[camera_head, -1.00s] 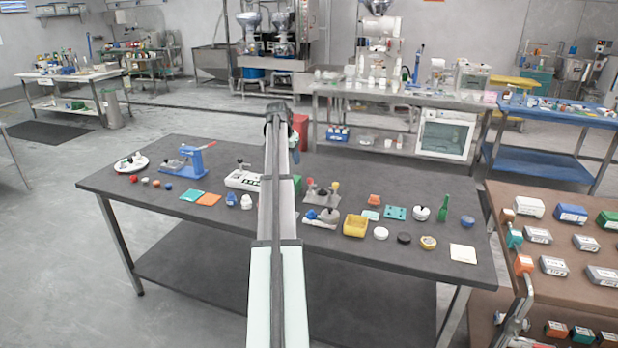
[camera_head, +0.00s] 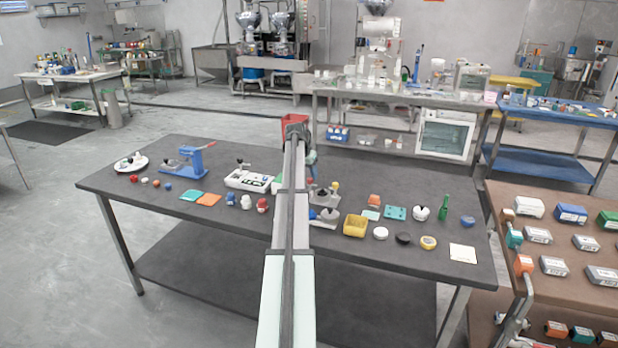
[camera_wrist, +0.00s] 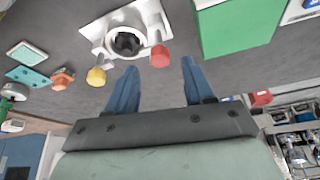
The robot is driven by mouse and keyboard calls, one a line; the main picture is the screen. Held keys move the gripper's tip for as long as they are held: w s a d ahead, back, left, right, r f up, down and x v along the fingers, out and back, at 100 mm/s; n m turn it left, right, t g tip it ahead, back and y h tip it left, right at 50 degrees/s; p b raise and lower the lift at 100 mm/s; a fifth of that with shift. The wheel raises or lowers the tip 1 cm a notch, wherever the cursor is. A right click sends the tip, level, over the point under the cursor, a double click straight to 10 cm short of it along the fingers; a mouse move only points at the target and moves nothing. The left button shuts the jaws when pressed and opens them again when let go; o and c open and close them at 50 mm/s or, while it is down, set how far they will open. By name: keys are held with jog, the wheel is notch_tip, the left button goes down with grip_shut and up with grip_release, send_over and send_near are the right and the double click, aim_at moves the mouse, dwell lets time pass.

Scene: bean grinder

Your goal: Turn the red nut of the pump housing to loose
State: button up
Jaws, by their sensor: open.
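The pump housing (camera_wrist: 112,32) is a pale metal plate with a round dark-ringed port, at the top of the wrist view. Its red nut (camera_wrist: 160,56) sits at the plate's lower right corner, and a yellow nut (camera_wrist: 97,76) at its lower left. My gripper (camera_wrist: 159,66) is open and empty, with two blue fingers. The red nut shows between the fingertips, nearer the right one in depth unclear; I see no contact.
A green block (camera_wrist: 238,25) stands right of the housing in the wrist view. Small parts lie to both sides.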

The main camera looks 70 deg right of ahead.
aim_at(312, 185)
jog(key=shift+x, duration=1.35)
jog(key=shift+c, duration=0.4)
grip_shut()
